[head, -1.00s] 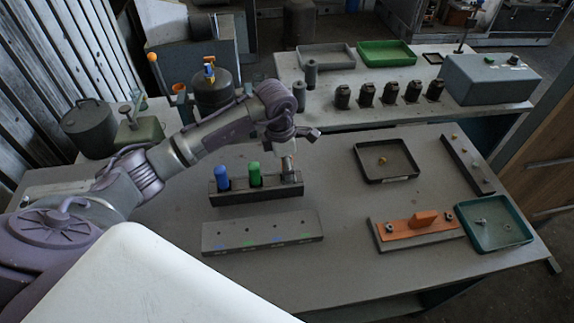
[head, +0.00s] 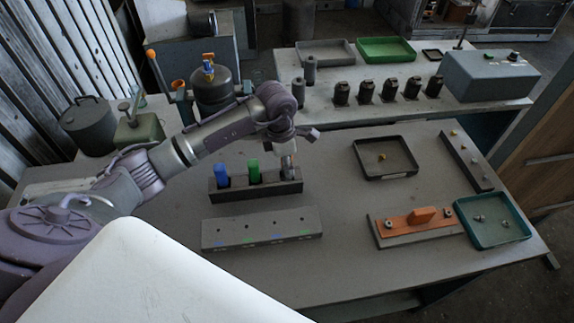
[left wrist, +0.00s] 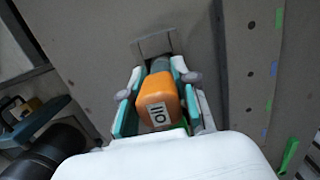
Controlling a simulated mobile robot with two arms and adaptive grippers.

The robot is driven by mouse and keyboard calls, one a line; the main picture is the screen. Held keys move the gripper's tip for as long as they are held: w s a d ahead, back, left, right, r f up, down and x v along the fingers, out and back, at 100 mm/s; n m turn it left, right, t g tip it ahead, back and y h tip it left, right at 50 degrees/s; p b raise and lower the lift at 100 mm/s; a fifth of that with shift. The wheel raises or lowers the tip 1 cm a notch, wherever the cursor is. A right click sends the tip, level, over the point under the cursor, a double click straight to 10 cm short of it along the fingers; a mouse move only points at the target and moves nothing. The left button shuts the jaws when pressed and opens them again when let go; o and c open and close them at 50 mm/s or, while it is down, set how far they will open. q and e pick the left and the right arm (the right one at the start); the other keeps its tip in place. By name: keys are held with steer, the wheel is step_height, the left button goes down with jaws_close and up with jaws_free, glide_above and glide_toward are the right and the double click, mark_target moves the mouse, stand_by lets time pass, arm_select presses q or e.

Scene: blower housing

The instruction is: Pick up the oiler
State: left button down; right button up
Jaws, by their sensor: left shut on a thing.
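The oiler (left wrist: 160,106) is an orange block-like body with "OIL" lettering in the left wrist view. My left gripper (left wrist: 158,100) has its teal-lined fingers on both sides of it and is shut on it. In the head view my left gripper (head: 289,163) is at the right end of a dark rack (head: 256,193); the oiler is mostly hidden there by the gripper. I cannot tell whether the oiler still touches the rack. My right gripper is not in view.
The rack also holds a blue item (head: 223,174) and a green item (head: 253,171). A grey block with holes (head: 262,229) lies in front. A dark tray (head: 386,157), an orange fixture (head: 421,217) and a teal tray (head: 498,230) are to the right.

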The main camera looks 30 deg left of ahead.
arm_select(q)
steer(key=shift+r, duration=0.1)
step_height(320, 180, up, 4)
steer(key=shift+w+f+b, duration=0.1)
steer(key=shift+f+b, duration=0.05)
steer(key=shift+b, duration=1)
steer(key=w+d+r+b, duration=0.3)
steer(key=d+r, duration=0.4)
steer(key=d, duration=0.4)
steer(key=shift+w+b, duration=0.25)
steer(key=shift+b, duration=0.25)
steer(key=c, duration=1.5)
jaws_free()
steer(key=shift+c, duration=0.2)
jaws_close()
